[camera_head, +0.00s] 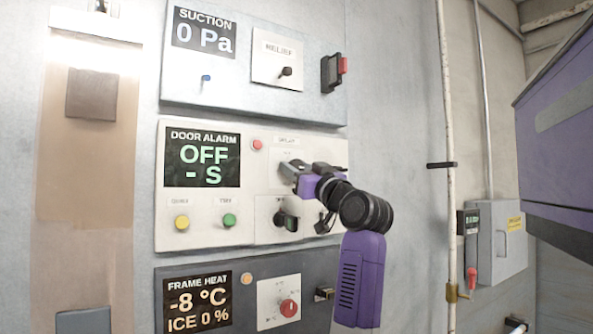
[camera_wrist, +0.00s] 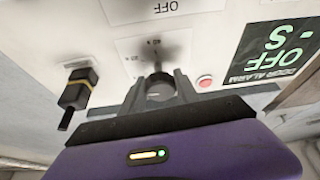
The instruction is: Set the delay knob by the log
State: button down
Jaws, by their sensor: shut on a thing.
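The door alarm panel (camera_head: 205,205) is a pale box on the wall; its display (camera_head: 203,158) reads DOOR ALARM, OFF and "- S". My gripper (camera_head: 298,176) is at the upper right of this panel, below a small label too blurred to read surely. In the wrist view my gripper (camera_wrist: 158,92) is shut on a round dark knob (camera_wrist: 160,84) on a white plate, seen upside down. The knob is mostly hidden by the fingers, and its pointer setting cannot be told. The display also shows in the wrist view (camera_wrist: 272,52). No log can be made out.
A second black knob (camera_head: 287,220) sits just below my gripper. Yellow (camera_head: 182,222) and green (camera_head: 229,220) buttons and a red lamp (camera_head: 257,145) are on the panel. A black-and-yellow fitting (camera_wrist: 78,90) stands out beside my gripper. Suction (camera_head: 225,75) and frame heat (camera_head: 225,300) panels lie above and below.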

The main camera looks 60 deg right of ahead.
jog(key=m+g+h, duration=0.1)
jog(key=m, duration=0.2)
jog(key=m+g+h+p, duration=0.1)
jog(key=m, duration=0.3)
jog(key=shift+h, duration=0.4)
jog(key=shift+m, duration=0.4)
jog(key=c, duration=0.9)
grip_release()
jog(key=b+v, duration=0.3)
jog(key=v, duration=0.5)
jog(key=shift+w+r, duration=0.1)
jog(key=shift+r, duration=0.1)
